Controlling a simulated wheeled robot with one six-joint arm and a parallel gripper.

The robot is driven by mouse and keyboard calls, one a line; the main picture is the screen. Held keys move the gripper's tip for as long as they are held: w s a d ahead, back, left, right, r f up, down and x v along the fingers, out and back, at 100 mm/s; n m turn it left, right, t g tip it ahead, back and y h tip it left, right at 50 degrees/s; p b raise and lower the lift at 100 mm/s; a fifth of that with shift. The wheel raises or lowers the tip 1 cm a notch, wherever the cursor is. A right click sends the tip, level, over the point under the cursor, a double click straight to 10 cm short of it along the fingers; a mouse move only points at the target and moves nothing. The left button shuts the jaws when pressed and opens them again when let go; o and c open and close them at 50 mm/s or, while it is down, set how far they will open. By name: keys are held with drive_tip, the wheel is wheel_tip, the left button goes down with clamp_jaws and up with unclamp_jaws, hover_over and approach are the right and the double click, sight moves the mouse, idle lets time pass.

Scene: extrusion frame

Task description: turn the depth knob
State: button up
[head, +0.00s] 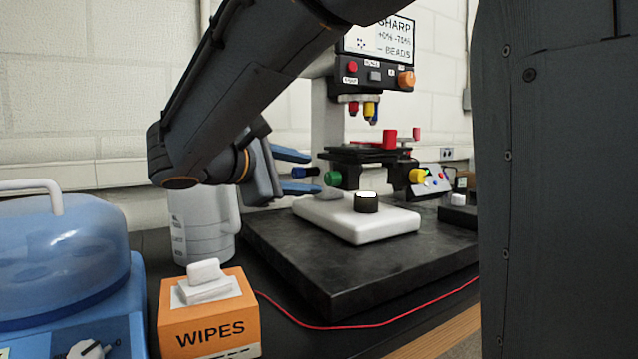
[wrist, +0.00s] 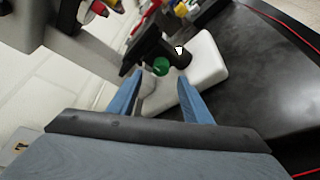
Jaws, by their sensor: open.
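A microscope-like instrument (head: 328,120) stands on a black slab, with knobs of several colours. I can read no "depth" label on any of them. A green knob (head: 333,178) sits low on its near left side, with a small blue knob (head: 312,171) beside it. A yellow knob (head: 417,176) is on the right and an orange knob (head: 406,79) on the upper panel. My gripper (head: 313,172) is open and empty at the left of the stage. In the wrist view the green knob (wrist: 161,67) shows beyond and between the blue fingertips (wrist: 161,80), apparently apart from them.
The black slab (head: 350,265) is mostly clear in front of the white foot (head: 352,222). An orange wipes box (head: 208,312), a whitish jug (head: 200,228) and a blue domed machine (head: 65,265) stand to the left. A red cable (head: 385,318) runs along the front.

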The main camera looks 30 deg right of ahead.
sight(330, 176)
drive_tip(key=x, duration=0.7)
drive_tip(key=shift+s, duration=0.2)
drive_tip(key=c, duration=1.1)
drive_tip(key=shift+o, duration=0.2)
drive_tip(key=shift+r+p, duration=0.1)
drive_tip(key=shift+p, duration=0.7)
